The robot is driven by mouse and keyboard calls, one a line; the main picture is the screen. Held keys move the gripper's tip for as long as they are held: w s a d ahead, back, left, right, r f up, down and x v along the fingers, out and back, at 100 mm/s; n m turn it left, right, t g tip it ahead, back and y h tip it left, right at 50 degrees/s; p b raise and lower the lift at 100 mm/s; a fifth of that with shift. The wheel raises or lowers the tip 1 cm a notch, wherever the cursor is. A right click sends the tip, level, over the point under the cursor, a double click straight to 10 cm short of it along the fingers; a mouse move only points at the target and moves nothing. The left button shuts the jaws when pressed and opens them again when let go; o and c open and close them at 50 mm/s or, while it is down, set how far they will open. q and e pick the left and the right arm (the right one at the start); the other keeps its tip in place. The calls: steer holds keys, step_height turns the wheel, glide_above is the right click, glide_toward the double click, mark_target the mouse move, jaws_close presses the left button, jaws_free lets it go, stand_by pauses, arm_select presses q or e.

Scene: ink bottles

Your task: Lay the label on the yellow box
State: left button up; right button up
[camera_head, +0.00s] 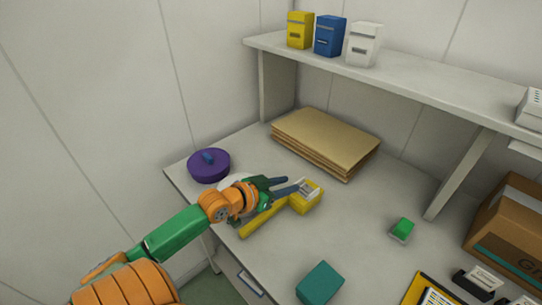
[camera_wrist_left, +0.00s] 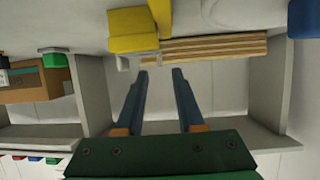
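The yellow box (camera_head: 300,30) stands upright at the left end of the raised shelf, beside a blue box and a white one. My left gripper (camera_head: 284,184) is open over the desk, its two dark fingers apart with nothing between them. The open fingers (camera_wrist_left: 158,75) also show in the left wrist view. A yellow device (camera_head: 306,201) with a pale, white-topped end lies beside the fingertips; it also shows in the left wrist view (camera_wrist_left: 132,28). I cannot tell whether its white part is a label. My right gripper is out of sight.
A cardboard stack (camera_head: 325,142) lies behind the gripper and a purple round item (camera_head: 209,165) lies left. A green-topped item (camera_head: 402,229), a teal block (camera_head: 320,283) and a carton (camera_head: 512,232) are to the right. Small black holders (camera_head: 478,281) with white cards sit front right.

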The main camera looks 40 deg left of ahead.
arm_select(q)
steer(key=v, duration=0.7)
steer(key=shift+s+r, duration=0.2)
steer(key=shift+s, duration=0.15)
steer(key=shift+f, duration=0.1)
